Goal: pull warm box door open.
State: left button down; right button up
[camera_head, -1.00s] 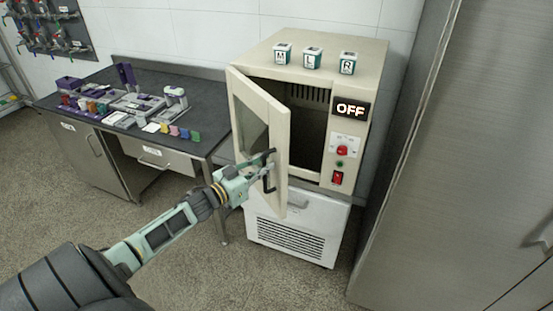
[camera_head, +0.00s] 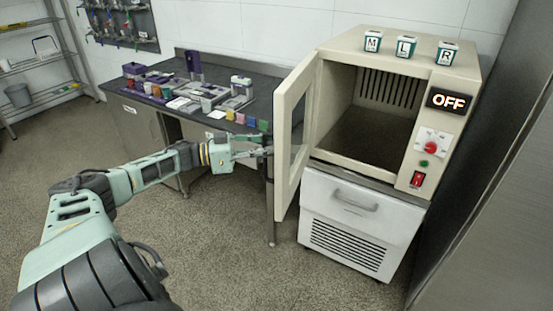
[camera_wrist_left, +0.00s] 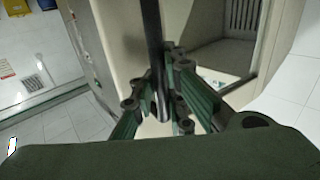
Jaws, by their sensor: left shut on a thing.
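The warm box (camera_head: 455,88) is a cream cabinet on the right with an OFF display. Its door (camera_head: 291,150), with a window, is hinged on the left side and stands wide open toward me. The box's dark inside (camera_head: 368,120) is visible and looks empty. My left gripper (camera_head: 262,146) is at the outer side of the door, shut on the dark door handle. In the left wrist view the handle (camera_wrist_left: 155,60) runs between the fingers (camera_wrist_left: 160,100). In the head view the handle is mostly hidden. My right gripper is not in view.
A white cabinet (camera_head: 350,222) stands under the box. Three boxes marked M (camera_head: 373,41), L (camera_head: 405,46) and R (camera_head: 446,53) sit on top. A dark bench (camera_head: 255,88) with several small items is behind my arm. A metal wall rises at the right. The floor in front is free.

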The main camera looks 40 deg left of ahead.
pick_arm(q)
jog(key=shift+s+a+f+b, duration=0.1)
jog(key=shift+s+a+b, duration=0.1)
jog(key=shift+a, duration=0.35)
jog(key=shift+s+a+f+b, duration=0.1)
jog(key=shift+s+a+b, duration=0.1)
jog(key=shift+a, duration=0.35)
jog(key=c, duration=1.8)
grip_release()
jog(key=shift+r, duration=0.15)
jog(key=shift+a, duration=0.1)
jog(key=v, duration=1.2)
